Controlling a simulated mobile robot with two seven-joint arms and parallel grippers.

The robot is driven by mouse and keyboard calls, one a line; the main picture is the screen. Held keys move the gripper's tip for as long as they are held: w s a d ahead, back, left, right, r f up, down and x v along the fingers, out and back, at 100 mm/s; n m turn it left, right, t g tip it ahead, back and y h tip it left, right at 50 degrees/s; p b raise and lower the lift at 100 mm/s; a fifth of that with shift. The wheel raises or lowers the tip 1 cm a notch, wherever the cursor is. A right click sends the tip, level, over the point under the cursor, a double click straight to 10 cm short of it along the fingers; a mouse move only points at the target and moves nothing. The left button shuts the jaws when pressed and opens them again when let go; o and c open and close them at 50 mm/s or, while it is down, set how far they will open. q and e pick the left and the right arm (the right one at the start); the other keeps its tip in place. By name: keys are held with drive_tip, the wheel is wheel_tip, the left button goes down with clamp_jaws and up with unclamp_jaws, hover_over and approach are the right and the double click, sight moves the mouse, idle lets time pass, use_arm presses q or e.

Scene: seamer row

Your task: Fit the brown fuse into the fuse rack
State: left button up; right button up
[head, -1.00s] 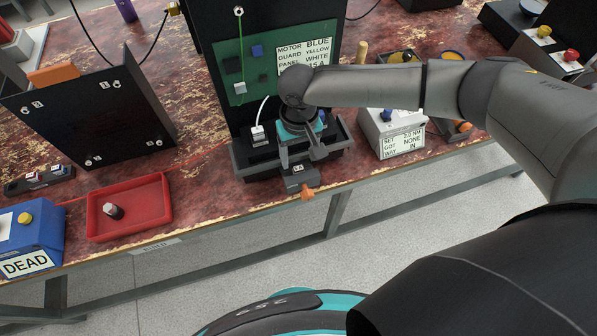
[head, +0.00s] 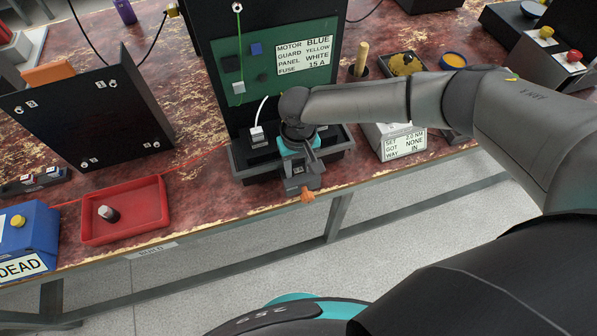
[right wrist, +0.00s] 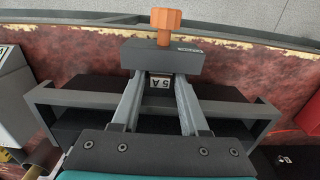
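My right gripper (head: 301,176) reaches down at a dark block (right wrist: 165,58) with an orange knob (head: 307,196), at the front edge of the bench. I take this block for the fuse rack, but its slot is hidden. In the right wrist view the two fingers (right wrist: 162,80) stand a little apart, with a pale label reading "5 A" (right wrist: 160,83) between them. I cannot tell whether they grip anything. A small dark cylinder with a pale top (head: 108,213) stands in the red tray (head: 150,203); I cannot tell if it is the brown fuse. My left gripper is not in view.
A tall black panel (head: 225,110) with a green board stands behind the gripper. A dark shelf (right wrist: 75,97) lies close around the fingers. A blue box marked DEAD (head: 35,235) is at left; a grey display box (head: 403,145) is at right.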

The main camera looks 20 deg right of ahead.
clamp_jaws()
drive_tip(key=shift+r, duration=0.1)
idle(0.3)
